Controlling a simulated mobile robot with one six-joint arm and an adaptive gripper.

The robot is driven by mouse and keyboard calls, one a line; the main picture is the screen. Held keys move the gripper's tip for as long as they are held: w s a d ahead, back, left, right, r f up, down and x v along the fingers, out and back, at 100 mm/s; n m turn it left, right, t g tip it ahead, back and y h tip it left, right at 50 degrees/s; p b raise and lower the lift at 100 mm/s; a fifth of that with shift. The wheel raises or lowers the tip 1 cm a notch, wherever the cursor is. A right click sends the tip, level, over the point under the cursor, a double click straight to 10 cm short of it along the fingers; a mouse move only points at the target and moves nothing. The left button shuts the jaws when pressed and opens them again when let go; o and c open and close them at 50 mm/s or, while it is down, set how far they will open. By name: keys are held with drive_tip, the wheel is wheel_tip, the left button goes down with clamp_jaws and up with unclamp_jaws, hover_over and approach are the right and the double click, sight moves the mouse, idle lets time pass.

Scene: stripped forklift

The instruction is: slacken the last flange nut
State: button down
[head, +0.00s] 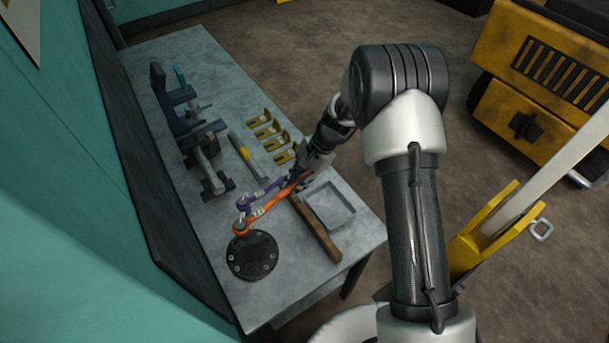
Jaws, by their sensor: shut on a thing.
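The black round flange (252,256) lies at the front left of the grey bench, with several small nuts or bolt heads around its face. An orange wrench (272,203) reaches from my gripper to the flange's far edge. Its ring end is at or just above that edge; I cannot tell whether it sits on a nut. My gripper (305,178) is shut on the wrench's right end, and its fingers are small and partly hidden by the wrist. A purple wrench (262,195) lies just behind the orange one, its left end close to the orange head.
A shallow grey tray (348,219) and a brown bar (318,232) lie right of the flange on the bench (285,304). Several brass brackets (266,131), a yellow-banded bar (244,154) and a dark clamp-like fixture (186,121) stand farther back. A yellow machine (490,100) is at right.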

drive_tip(key=shift+s+a+r+m+p, duration=0.3)
drive_tip(key=shift+s+r+m, duration=0.1)
drive_tip(key=shift+s, duration=0.2)
drive_tip(key=shift+s+a+r+m+p, duration=0.15)
drive_tip(key=shift+s+a+r+m, duration=0.2)
drive_tip(key=shift+s, duration=0.2)
drive_tip(key=shift+m+t, duration=0.4)
drive_tip(key=shift+m, duration=0.05)
drive_tip(key=shift+s+f+b, duration=0.2)
drive_tip(key=shift+f+b, duration=0.6)
drive_tip(key=shift+f, duration=0.4)
drive_tip(key=shift+s+f+b, duration=0.15)
drive_tip(key=shift+f+b, duration=0.65)
drive_tip(key=shift+f, duration=0.4)
drive_tip(key=shift+f+b, duration=1.45)
drive_tip(key=shift+f, duration=0.15)
